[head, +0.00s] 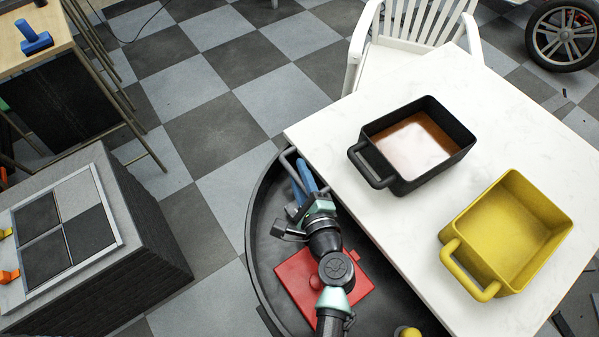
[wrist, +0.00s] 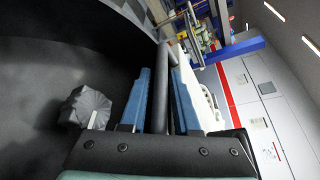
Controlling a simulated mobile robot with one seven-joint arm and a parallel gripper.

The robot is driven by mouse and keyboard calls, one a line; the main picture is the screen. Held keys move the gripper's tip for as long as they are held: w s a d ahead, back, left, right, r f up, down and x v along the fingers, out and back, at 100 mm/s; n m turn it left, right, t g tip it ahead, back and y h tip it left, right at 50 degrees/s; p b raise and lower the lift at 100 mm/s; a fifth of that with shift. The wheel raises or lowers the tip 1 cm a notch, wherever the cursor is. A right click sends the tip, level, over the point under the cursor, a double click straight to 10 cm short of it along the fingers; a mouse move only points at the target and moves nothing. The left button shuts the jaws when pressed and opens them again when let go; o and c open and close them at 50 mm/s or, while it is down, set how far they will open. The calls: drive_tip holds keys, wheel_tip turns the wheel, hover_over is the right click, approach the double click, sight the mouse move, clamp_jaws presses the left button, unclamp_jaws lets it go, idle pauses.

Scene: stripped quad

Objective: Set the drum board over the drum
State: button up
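A large dark round tub (head: 262,220) with a raised rim lies under my arm at bottom centre; it may be the drum, but I cannot tell for sure. A red square board (head: 345,290) with a small tab lies inside it, partly hidden by my arm; I cannot tell whether it is the drum board. My gripper (head: 303,176) is at the rim, by the table corner. In the wrist view its blue fingers (wrist: 168,90) close on either side of a dark grey bar handle (wrist: 166,58), seemingly touching it. The handle (head: 287,155) looks attached near the rim.
A white table (head: 325,140) carries a black pan (head: 440,165) with brown contents and a yellow pan (head: 490,240). A white chair (head: 360,45) stands behind it. A rough grey block (head: 150,250) with a checkered panel is at left. Tiled floor between is clear.

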clamp_jaws()
idle(1.4)
